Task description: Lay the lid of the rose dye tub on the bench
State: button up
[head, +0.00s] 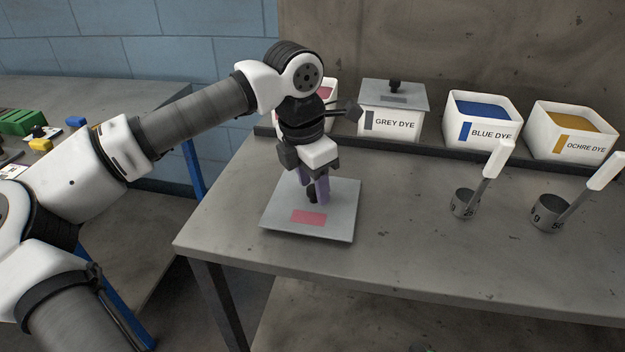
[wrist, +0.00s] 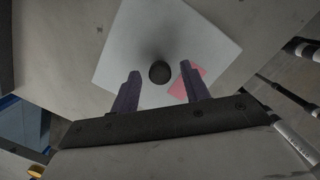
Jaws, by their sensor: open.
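The rose dye tub's lid (head: 338,222) is a square grey plate with a pink label and a dark round knob. It lies flat on the bench (head: 400,260) near its left end. My gripper (head: 314,190) is right above the lid, its purple fingers around the knob. In the wrist view the lid (wrist: 205,38) lies below, and the knob (wrist: 159,72) sits between the open fingertips of my gripper (wrist: 163,82), with gaps on both sides. The rose dye tub (head: 330,92) stands at the back, mostly hidden behind my arm; a bit of pink shows in it.
A lidded grey dye tub (head: 393,122), an open blue dye tub (head: 482,120) and an open ochre dye tub (head: 572,132) stand along the back. Two metal scoops (head: 465,203) (head: 549,212) with white handles stand on the right. The bench's front middle is clear.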

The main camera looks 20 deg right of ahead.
aim_at(305, 205)
notch_tip(305, 205, up, 12)
jog(key=a, duration=0.1)
jog(key=shift+s+a, duration=0.2)
jog(key=shift+a, duration=0.2)
